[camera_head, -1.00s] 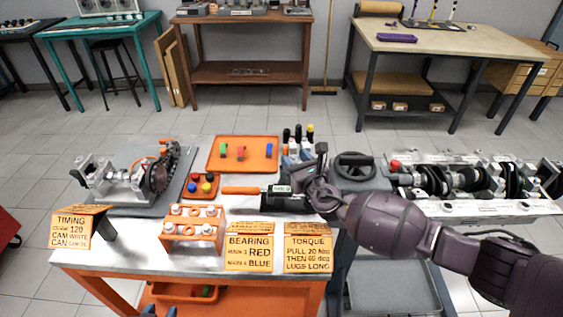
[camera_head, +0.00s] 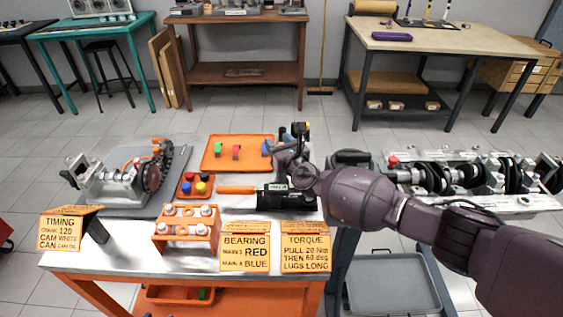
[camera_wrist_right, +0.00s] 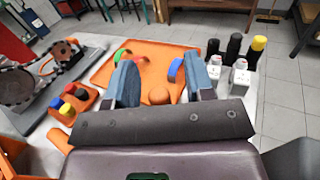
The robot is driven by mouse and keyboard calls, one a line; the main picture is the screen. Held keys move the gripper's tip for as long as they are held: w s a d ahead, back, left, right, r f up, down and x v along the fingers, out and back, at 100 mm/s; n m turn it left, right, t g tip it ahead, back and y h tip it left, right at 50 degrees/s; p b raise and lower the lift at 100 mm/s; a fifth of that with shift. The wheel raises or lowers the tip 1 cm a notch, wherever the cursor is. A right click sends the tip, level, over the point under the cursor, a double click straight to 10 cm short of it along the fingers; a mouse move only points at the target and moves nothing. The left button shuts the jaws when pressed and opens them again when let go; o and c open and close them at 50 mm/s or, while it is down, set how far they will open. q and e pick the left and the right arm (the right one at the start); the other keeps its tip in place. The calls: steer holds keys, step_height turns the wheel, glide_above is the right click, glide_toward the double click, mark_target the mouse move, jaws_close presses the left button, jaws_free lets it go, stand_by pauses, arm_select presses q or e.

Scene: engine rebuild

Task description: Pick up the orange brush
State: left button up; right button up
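My right gripper (camera_head: 289,146) is over the right part of the workbench, near the orange tray. In the right wrist view its two fingers (camera_wrist_right: 160,82) stand apart, with a rounded orange end (camera_wrist_right: 158,95) showing between them. This may be part of the orange brush; the rest is hidden by the gripper, and I cannot tell whether the fingers touch it. In the head view an orange handle (camera_head: 237,190) lies left of a black tool body (camera_head: 280,199), below the gripper. My left gripper is not in view.
The orange tray (camera_head: 210,163) holds green, red and blue pieces. Bottles with black and yellow caps (camera_wrist_right: 234,48) stand right of the fingers. A small bin of coloured caps (camera_head: 187,192), an orange block (camera_head: 185,244) and sign cards (camera_head: 245,254) crowd the bench front.

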jaws_close()
